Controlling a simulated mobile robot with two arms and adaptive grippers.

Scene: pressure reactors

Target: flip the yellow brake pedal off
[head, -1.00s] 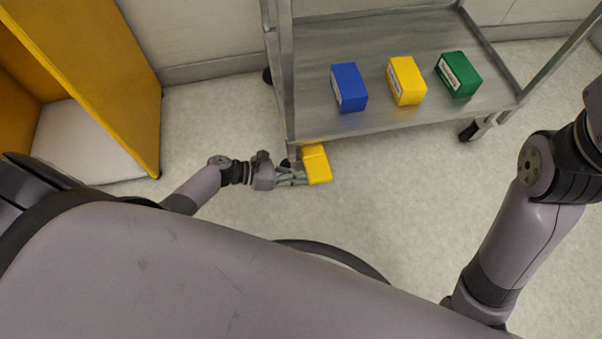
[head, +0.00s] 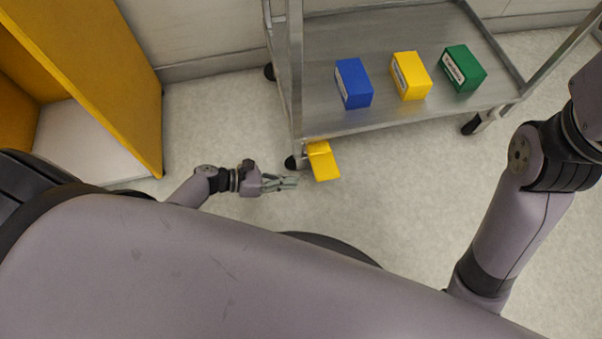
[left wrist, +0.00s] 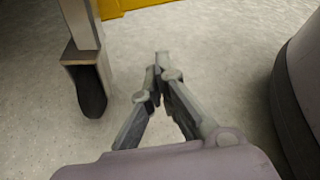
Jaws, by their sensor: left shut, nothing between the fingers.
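The yellow brake pedal (head: 323,164) sticks out from the foot of the cart's near left leg in the head view, above the floor. My left gripper (head: 296,182) is shut and empty, low over the floor, to the left of the pedal and apart from it. In the left wrist view the shut fingers (left wrist: 161,62) point ahead, and a yellow strip (left wrist: 140,4), probably the pedal, shows at the top edge. My right arm is at the right of the head view, but its gripper is out of the frame.
The metal cart (head: 400,30) carries a blue box (head: 354,83), a yellow box (head: 411,76) and a green box (head: 463,68). A black caster wheel (left wrist: 91,90) stands left of my fingers. A yellow cabinet (head: 110,70) is at the left. Floor below the cart is clear.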

